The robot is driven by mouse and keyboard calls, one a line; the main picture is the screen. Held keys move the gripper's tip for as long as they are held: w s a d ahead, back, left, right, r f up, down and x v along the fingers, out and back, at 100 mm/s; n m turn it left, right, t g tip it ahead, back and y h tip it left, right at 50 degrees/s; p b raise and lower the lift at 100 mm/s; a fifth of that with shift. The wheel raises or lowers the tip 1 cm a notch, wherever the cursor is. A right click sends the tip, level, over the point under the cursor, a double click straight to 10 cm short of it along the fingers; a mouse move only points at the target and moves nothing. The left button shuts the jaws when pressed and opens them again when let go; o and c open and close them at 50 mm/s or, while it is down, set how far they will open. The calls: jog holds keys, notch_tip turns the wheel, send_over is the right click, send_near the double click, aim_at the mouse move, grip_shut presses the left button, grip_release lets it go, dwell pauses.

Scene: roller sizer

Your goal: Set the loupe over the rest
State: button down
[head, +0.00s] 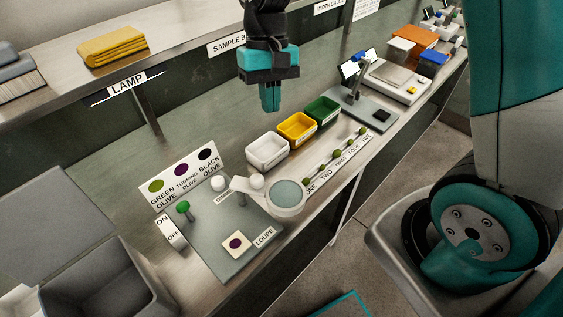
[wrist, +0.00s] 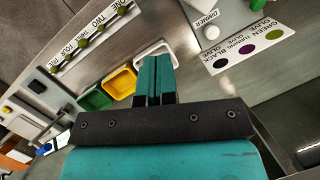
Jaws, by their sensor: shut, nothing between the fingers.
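The loupe (head: 286,195) is a round grey lens in a pale rim on a short white arm, at the front edge of the grey plate (head: 208,238) in the head view. A white ball knob (head: 257,181) stands at its arm. A small white pad with a dark purple dot (head: 235,243) lies beside the LOUPE label, left of and apart from the lens; I cannot tell if it is the rest. My gripper (head: 270,108) is shut and empty, high above the bench beyond the loupe. Its closed fingers (wrist: 155,80) show in the wrist view, where I cannot make out the loupe.
A green knob (head: 183,206), a white dimmer knob (head: 218,184) and an on/off switch (head: 170,233) are near the plate. White (head: 267,151), yellow (head: 297,128) and green (head: 322,111) bins stand behind a numbered olive strip (head: 337,160). A grey bin (head: 110,275) is front left.

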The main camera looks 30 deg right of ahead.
aim_at(268, 188)
jog(key=shift+m+g, duration=0.5)
jog(key=shift+m, duration=0.4)
jog(key=w+f, duration=0.1)
jog(key=w+d+f, duration=0.1)
jog(key=f, duration=0.1)
jog(key=shift+w+d+f, duration=0.25)
jog(key=shift+w+f, duration=0.1)
jog(key=shift+w, duration=0.05)
jog(key=s+a+f+p, duration=0.1)
jog(key=s+f+p, duration=0.3)
jog(key=s+f, duration=0.3)
jog(key=shift+x, duration=1.2)
